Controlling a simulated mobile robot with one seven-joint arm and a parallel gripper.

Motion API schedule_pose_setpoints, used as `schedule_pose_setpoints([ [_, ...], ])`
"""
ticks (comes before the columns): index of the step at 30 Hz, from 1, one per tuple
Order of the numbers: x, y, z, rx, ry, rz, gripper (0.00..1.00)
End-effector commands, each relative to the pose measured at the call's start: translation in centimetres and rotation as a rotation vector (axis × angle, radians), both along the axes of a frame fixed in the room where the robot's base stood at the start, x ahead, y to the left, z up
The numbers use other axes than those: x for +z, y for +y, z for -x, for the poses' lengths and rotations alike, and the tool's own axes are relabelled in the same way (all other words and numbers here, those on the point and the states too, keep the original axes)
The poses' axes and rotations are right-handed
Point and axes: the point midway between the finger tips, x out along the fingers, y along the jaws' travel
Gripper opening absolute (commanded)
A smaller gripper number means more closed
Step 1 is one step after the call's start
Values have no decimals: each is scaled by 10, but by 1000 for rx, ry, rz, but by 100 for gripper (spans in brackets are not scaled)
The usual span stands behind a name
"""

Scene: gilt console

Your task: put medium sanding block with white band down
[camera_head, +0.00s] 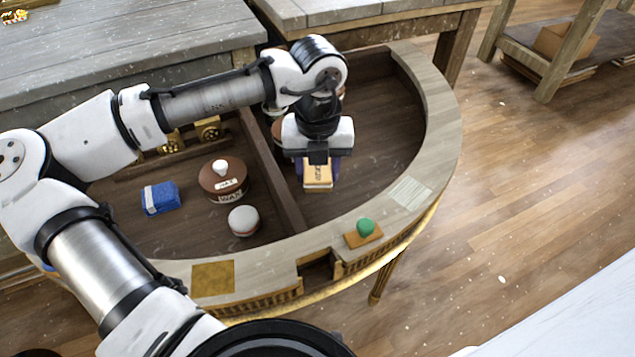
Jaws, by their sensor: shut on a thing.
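My gripper (318,158) points down into the right compartment of the half-round console. It is shut on a blue-purple block (335,169), mostly hidden by the gripper and by a tan lettered box (318,177) just below. No white band shows on the held block, and I cannot tell whether it touches the box or the floor. Another block, blue with a white band (160,198), lies in the left compartment, apart from my gripper.
A wooden divider (283,197) splits the console (447,130). The left compartment holds a brown lidded tin (222,181) and a white-topped round thing (243,221). A green knob (366,227) sits on the front rim. The right compartment's far right floor looks clear.

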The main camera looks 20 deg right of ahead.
Motion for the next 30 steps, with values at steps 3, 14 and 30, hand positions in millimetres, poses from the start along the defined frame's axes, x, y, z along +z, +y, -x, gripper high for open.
schedule_pose_setpoints([
  [3,-7,0,0,0,0,0,24],
  [14,-40,0,0,0,-2,1,24],
  [30,-45,1,0,1,1,-3,67],
])
